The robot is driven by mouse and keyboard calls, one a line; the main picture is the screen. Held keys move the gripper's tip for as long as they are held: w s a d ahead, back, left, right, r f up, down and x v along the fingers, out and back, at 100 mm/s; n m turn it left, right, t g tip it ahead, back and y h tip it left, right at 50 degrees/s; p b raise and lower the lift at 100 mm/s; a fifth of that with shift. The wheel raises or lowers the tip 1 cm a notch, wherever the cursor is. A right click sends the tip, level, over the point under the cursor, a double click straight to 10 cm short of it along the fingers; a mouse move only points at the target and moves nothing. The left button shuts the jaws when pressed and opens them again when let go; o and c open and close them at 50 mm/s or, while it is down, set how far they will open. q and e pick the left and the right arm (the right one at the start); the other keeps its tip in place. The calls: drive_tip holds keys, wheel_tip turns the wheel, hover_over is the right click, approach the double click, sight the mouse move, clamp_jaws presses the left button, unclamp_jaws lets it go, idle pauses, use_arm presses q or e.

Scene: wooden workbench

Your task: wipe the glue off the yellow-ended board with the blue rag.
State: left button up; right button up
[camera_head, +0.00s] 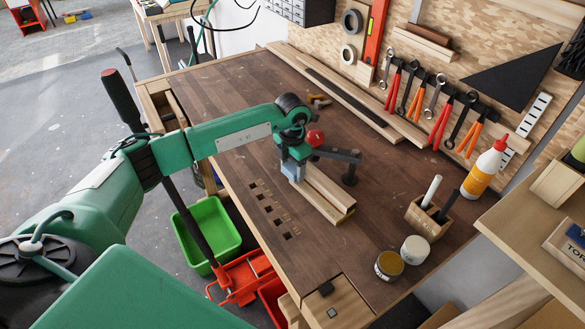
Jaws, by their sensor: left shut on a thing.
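The board (324,196) is pale wood and lies flat on the bench, with a yellow near end (345,217). My left gripper (292,165) is over the board's far end, pointing down. It is shut on the blue rag (291,173), which shows as a small blue patch low at the gripper, at the board's far end. Whether the rag touches the wood is hard to tell. I cannot make out any glue; the gripper and rag hide the far end. My right gripper is not in view.
A dark clamp-like piece (350,172) with a red knob (315,138) stands close beside the gripper and board. A glue bottle (484,168), a pen holder (430,219) and two jars (389,265) stand to the right. Square holes (273,209) lie left of the board.

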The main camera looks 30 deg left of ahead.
use_arm(q)
drive_tip(key=shift+r+p, duration=1.75)
drive_tip(key=shift+r, duration=2.2)
